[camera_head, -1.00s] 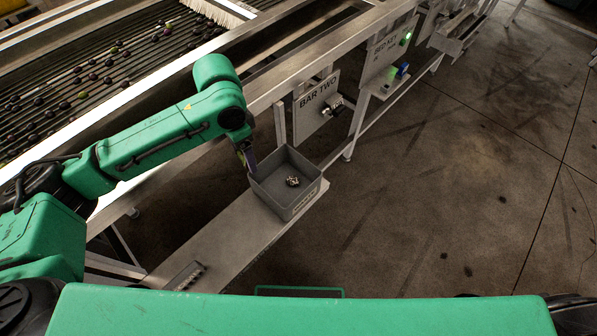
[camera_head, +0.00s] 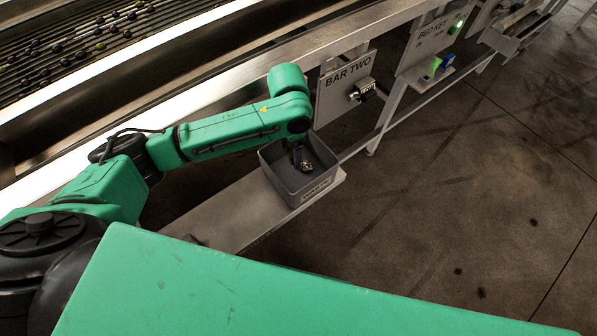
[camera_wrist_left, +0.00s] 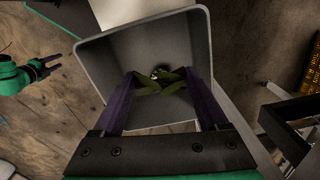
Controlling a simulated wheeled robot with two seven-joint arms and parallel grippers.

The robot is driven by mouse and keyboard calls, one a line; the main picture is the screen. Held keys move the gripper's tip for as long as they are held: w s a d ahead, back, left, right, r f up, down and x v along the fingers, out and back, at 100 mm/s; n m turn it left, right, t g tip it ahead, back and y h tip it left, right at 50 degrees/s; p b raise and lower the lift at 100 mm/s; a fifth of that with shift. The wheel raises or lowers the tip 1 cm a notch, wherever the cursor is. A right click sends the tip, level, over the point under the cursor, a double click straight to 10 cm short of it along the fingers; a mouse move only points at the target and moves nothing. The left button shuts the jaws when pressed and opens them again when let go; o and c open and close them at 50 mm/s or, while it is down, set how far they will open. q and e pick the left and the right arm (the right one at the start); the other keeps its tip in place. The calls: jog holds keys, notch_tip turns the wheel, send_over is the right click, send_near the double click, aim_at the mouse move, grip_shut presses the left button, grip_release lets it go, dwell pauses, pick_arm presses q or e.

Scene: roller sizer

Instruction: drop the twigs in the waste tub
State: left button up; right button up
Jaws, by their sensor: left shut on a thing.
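The grey waste tub (camera_head: 275,176) stands on a narrow metal shelf and also shows in the left wrist view (camera_wrist_left: 95,70). My left gripper (camera_head: 300,160) reaches down into the tub's opening. In the left wrist view its two purple fingers (camera_wrist_left: 158,88) are closed around a small bunch of green twigs (camera_wrist_left: 152,86), inside the tub's outline. I cannot tell whether the twigs touch the floor of the tub. A small pale clump (camera_head: 308,168) shows in the tub beside the fingers. My right gripper (camera_wrist_left: 50,65) shows at the left of the wrist view, fingers apart and empty.
The shelf (camera_head: 215,205) runs beside the sizer frame. The roller bed (camera_head: 75,45) carries dark fruit. A sign reading BAR TWO (camera_head: 347,85) hangs behind the tub. Open concrete floor (camera_head: 440,190) lies to the right.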

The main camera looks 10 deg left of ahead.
pick_arm(q)
jog(key=shift+r, duration=0.1)
jog(key=o, duration=1.2)
jog(key=shift+r, duration=0.1)
notch_tip(320, 180, up, 14)
jog(key=shift+r+p, duration=0.2)
jog(key=shift+p, duration=0.45)
